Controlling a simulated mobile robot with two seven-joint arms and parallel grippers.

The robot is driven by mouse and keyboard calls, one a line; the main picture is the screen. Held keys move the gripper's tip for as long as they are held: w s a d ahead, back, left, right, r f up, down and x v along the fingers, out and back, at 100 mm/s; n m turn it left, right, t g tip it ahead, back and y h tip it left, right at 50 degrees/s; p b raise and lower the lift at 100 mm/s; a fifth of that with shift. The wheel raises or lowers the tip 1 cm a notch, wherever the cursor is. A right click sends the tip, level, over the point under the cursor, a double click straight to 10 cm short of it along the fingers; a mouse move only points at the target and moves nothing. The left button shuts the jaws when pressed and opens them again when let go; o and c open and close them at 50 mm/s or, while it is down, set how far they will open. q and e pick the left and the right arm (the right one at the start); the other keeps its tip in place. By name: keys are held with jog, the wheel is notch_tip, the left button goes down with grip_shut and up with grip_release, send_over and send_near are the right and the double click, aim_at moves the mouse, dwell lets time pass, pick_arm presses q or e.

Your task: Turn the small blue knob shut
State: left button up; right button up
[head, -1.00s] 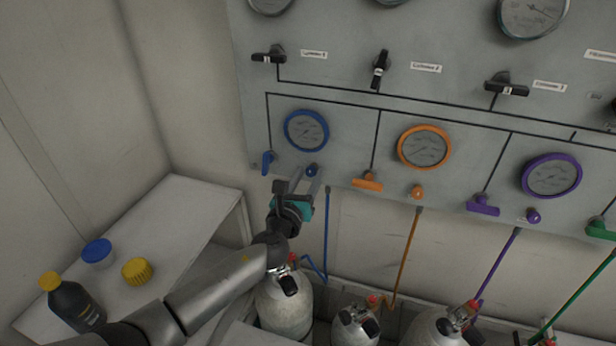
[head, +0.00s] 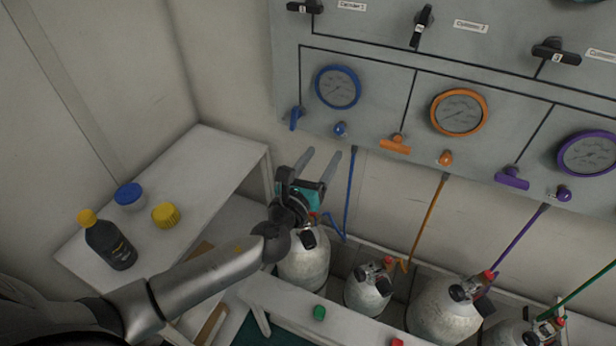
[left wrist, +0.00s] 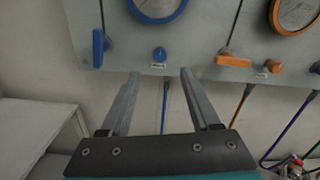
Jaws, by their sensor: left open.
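The small blue knob (head: 340,129) is on the lower edge of the grey panel, below the blue-rimmed gauge (head: 338,87) and right of a larger blue lever handle (head: 296,118). In the left wrist view the small blue knob (left wrist: 160,54) shows ahead, centred between and beyond the fingertips. My left gripper (head: 322,157) is open and empty, below the knob and apart from it. Its two fingers (left wrist: 160,75) also show in the left wrist view, spread apart. My right gripper is not in view.
An orange lever (head: 394,144) and small orange knob (head: 445,158) sit right of the blue ones, with purple ones beyond. A blue hose (head: 350,190) hangs below the panel. Gas cylinders (head: 303,262) stand below. A white table (head: 205,165) at left holds a dark bottle and tubs.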

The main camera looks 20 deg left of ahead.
pick_arm(q)
jog(key=s, duration=0.6)
jog(key=shift+s, duration=0.25)
jog(key=shift+a, duration=0.1)
dwell(0.9)
